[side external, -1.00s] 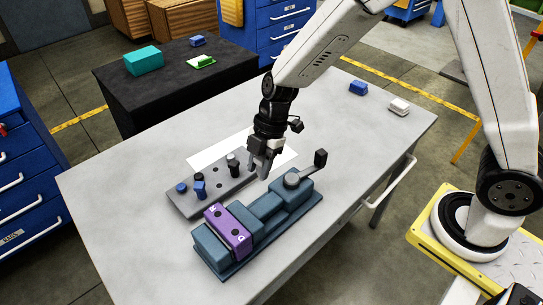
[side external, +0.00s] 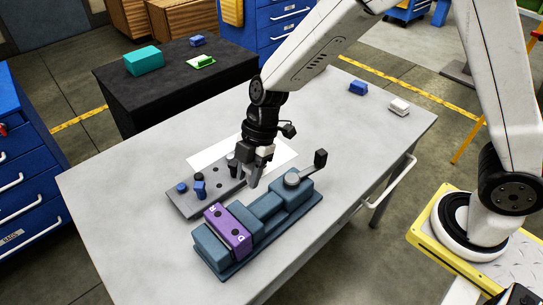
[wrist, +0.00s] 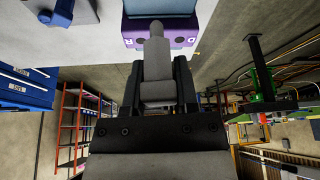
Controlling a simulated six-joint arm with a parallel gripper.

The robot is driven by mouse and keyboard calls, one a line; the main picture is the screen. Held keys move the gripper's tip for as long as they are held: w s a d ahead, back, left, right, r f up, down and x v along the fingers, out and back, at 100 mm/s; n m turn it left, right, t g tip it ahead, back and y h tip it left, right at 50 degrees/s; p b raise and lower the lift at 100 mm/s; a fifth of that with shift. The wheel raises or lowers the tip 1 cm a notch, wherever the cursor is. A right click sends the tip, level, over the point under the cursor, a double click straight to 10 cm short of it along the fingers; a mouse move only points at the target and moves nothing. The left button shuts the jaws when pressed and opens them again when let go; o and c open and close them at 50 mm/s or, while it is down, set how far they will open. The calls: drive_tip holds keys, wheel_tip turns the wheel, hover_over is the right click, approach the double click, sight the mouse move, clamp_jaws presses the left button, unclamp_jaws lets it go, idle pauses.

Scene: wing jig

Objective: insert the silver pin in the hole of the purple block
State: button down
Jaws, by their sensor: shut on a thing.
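The purple block (side external: 226,228), marked R and D with two dark holes on top, sits clamped in the teal vise (side external: 274,205). My gripper (side external: 252,170) is shut on the silver pin (wrist: 156,50) and holds it above the table, behind the vise and to the right of the block in the side view. In the wrist view, my gripper (wrist: 158,85) has the grey pin between its fingers, its narrow end pointing out. The purple block (wrist: 178,30) lies beyond the pin's tip there, partly hidden by it.
A grey holder plate (side external: 185,205) with blue and black pegs stands behind the vise, close to my gripper. The vise's handle (side external: 320,158) sticks up at its right end. A white sheet (side external: 205,158) lies behind. The table's left side is clear.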

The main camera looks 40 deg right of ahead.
wheel_tip(320, 180, up, 3)
hover_over(229, 239)
drive_tip(key=d, duration=0.1)
drive_tip(key=shift+w+d, duration=0.1)
drive_tip(key=shift+d, duration=0.05)
drive_tip(key=shift+f, duration=0.2)
drive_tip(key=shift+f, duration=3)
drive_tip(key=shift+f, duration=0.75)
drive_tip(key=shift+f, duration=0.35)
drive_tip(key=shift+f, duration=0.4)
